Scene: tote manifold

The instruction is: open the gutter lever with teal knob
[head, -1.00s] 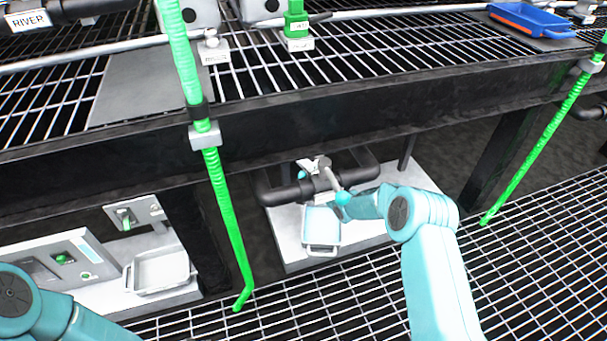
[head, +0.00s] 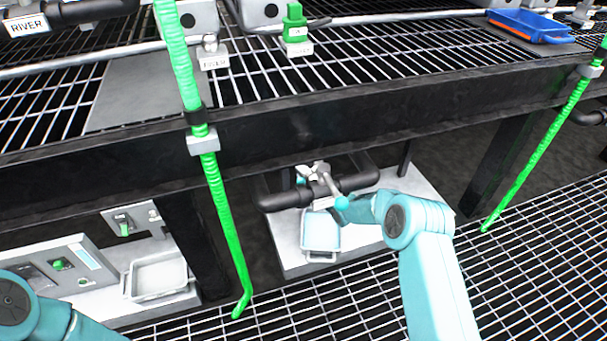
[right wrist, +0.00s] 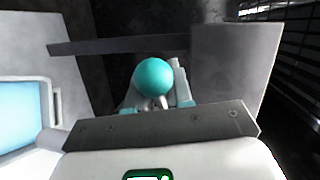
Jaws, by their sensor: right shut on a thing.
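The teal knob (head: 341,203) is a round ball at the lower end of a grey lever (head: 332,186), which slopes down to the right from a valve on the black pipe (head: 288,198). My right gripper (head: 350,207) is at this knob, its arm reaching in from the lower right. In the right wrist view the knob (right wrist: 153,78) stands just beyond the fingertips (right wrist: 158,108), which are shut on the lever close to it. The contact itself is partly hidden. My left gripper is out of view; only part of that arm shows at the lower left.
A pale blue-grey tote (head: 320,232) sits below the pipe on a white base. A black beam (head: 300,125) with a grating deck runs above. A green hose (head: 226,220) hangs left of the valve, and another (head: 540,150) hangs at right. A white tray (head: 157,277) stands at left.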

